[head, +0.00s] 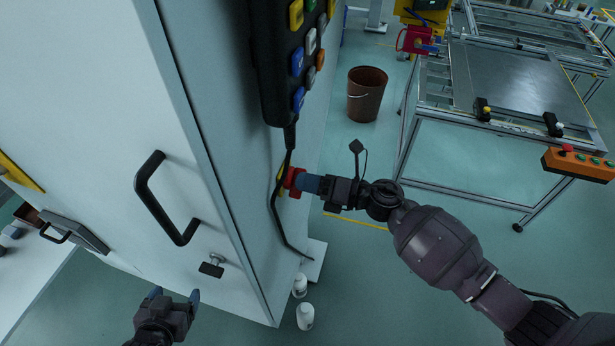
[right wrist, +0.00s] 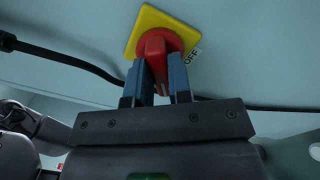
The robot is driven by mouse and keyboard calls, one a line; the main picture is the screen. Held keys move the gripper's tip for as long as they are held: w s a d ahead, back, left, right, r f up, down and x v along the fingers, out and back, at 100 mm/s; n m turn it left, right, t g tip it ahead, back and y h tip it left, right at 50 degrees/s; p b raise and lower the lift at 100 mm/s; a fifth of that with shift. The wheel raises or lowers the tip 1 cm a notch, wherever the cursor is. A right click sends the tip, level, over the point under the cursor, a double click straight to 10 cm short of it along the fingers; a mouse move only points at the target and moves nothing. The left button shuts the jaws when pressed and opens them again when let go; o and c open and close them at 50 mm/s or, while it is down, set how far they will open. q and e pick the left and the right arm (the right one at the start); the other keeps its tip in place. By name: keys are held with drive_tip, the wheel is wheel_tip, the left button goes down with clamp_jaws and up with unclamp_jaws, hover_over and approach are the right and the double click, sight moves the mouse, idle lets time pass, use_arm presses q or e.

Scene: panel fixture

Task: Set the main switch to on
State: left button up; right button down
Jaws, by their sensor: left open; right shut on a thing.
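The main switch (head: 293,180) is a red rotary knob on a yellow plate (right wrist: 146,20), mounted on the side wall of the pale cabinet. My right gripper (head: 304,184) is shut on the red knob (right wrist: 155,46). In the right wrist view its two blue fingers (right wrist: 158,72) stand on either side of the handle. A label (right wrist: 193,56) reading OFF shows just right of the plate in that view. No ON label is visible. My left gripper (head: 173,297) is open and empty, low in front of the cabinet and apart from it.
The cabinet door (head: 110,115) has a black handle (head: 160,200) and a small latch (head: 212,265). A pendant with coloured buttons (head: 290,60) hangs above the switch; its black cable (head: 276,215) runs close beside the knob. A brown bucket (head: 367,95) and a metal-framed table (head: 520,85) stand beyond.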

use_arm(q)
drive_tip(key=shift+r+p, duration=2.05)
drive_tip(key=shift+r, duration=0.2)
use_arm(e)
drive_tip(key=shift+m, duration=3.9)
use_arm(q)
drive_tip(key=shift+w+r, duration=0.1)
use_arm(e)
drive_tip(key=c, duration=1)
unclamp_jaws()
drive_tip(key=shift+c, duration=0.2)
use_arm(q)
drive_tip(key=shift+w+f+b, duration=0.25)
drive_tip(key=shift+f+b, duration=0.15)
drive_tip(key=shift+b, duration=0.35)
use_arm(e)
drive_tip(key=v, duration=1)
drive_tip(key=shift+s+d, duration=0.15)
drive_tip(key=shift+d, duration=0.25)
